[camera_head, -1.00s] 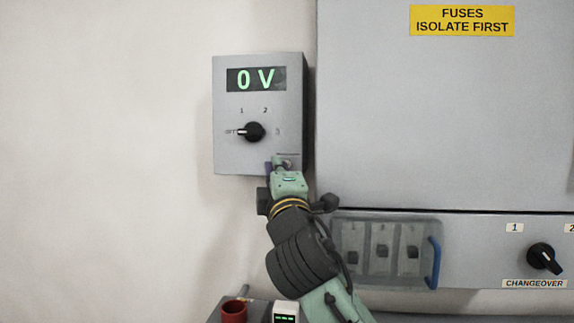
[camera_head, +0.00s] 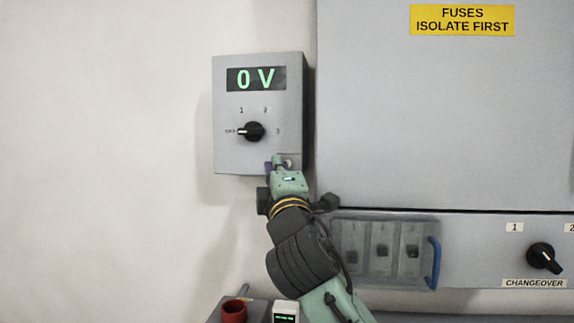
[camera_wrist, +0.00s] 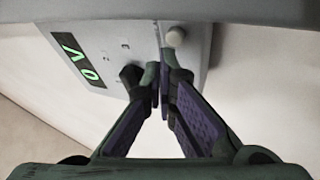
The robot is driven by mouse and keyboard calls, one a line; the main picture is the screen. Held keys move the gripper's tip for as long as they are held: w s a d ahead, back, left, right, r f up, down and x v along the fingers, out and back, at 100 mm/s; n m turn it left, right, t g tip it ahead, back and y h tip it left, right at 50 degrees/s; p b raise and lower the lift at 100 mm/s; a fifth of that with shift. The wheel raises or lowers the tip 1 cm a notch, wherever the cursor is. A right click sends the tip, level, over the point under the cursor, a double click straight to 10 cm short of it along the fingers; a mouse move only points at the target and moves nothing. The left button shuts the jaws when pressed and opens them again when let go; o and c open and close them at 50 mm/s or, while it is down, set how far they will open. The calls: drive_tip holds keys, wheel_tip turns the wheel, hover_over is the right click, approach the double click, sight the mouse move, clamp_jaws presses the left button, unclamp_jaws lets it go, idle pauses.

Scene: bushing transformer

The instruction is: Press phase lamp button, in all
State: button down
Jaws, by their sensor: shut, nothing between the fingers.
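The grey phase box (camera_head: 228,105) on the wall has a lit green display (camera_head: 256,79) reading 0 V. Its black selector knob (camera_head: 254,131) points left to OFF. A pale round button (camera_head: 288,162) at the box's lower right is partly hidden by my gripper (camera_head: 276,161). In the wrist view a whitish round button (camera_wrist: 175,37) stands out from the box, just beyond and right of my fingertips (camera_wrist: 162,85). The fingers are shut and empty. I cannot tell whether they touch the button. The knob (camera_wrist: 131,77) lies left of them.
A large grey fuse cabinet (camera_head: 420,120) stands right of the box. Below it are a clear cover with a blue handle (camera_head: 433,262) and a changeover knob (camera_head: 541,257). A red cup (camera_head: 234,311) and a small meter (camera_head: 286,312) sit below. Bare wall lies left.

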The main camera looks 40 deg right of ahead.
drive_tip(key=shift+w+d, duration=0.25)
drive_tip(key=shift+d, duration=0.1)
drive_tip(key=shift+w+d, duration=0.15)
drive_tip(key=shift+w, duration=0.05)
idle(0.6)
drive_tip(key=shift+w+r, duration=0.15)
drive_tip(key=shift+r, duration=0.15)
idle(0.9)
drive_tip(key=shift+s+f, duration=0.25)
drive_tip(key=shift+f, duration=0.3)
drive_tip(key=shift+s, duration=0.1)
drive_tip(key=shift+s+a+b, duration=0.4)
drive_tip(key=shift+s+a, duration=0.45)
drive_tip(key=shift+a, duration=0.2)
drive_tip(key=shift+s+a+b, duration=0.4)
drive_tip(key=shift+s+a, duration=0.4)
drive_tip(key=shift+a, duration=0.2)
